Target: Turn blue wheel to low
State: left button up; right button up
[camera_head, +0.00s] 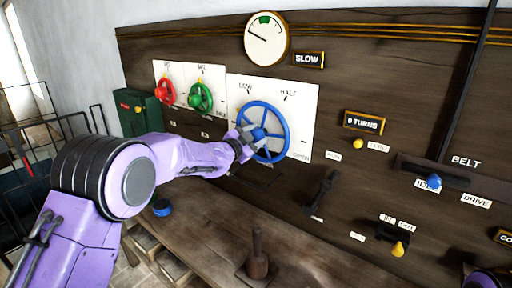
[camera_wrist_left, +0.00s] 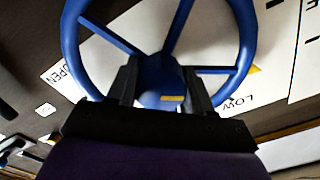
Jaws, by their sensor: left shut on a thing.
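The blue wheel (camera_head: 279,111) is mounted on a white plate (camera_head: 304,101) marked LOW, HALF and OPEN. LOW is at the upper left, HALF at the upper right, OPEN at the lower right. My left gripper (camera_head: 247,134) is at the wheel's left side and covers part of it. In the left wrist view, the gripper (camera_wrist_left: 162,88) is shut on the blue wheel (camera_wrist_left: 250,35) around its hub area, with one finger on each side. A yellow patch shows beside the rim close to LOW there. My right gripper is not in view.
A red wheel (camera_head: 165,90) and a green wheel (camera_head: 200,97) are to the left. A dial (camera_head: 266,40) hangs above. A dark lever (camera_head: 322,191) is at right, and a wooden peg (camera_head: 257,257) stands on the bench below. A blue knob (camera_head: 162,208) sits under my left arm.

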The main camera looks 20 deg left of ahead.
pick_arm(q)
jog(key=m+b, duration=0.4)
jog(key=shift+f, duration=0.15)
jog(key=shift+r+m+b, duration=0.2)
jog(key=shift+m+b, duration=0.55)
jog(key=shift+m, duration=0.15)
jog(key=shift+r, duration=0.1)
jog(key=o, duration=1)
jog(key=shift+o, duration=0.2)
jog(key=shift+w, duration=0.1)
jog(key=b+v, duration=0.4)
jog(key=v, duration=0.6)
jog(key=shift+s+a+f, duration=0.2)
jog(key=shift+f, duration=0.05)
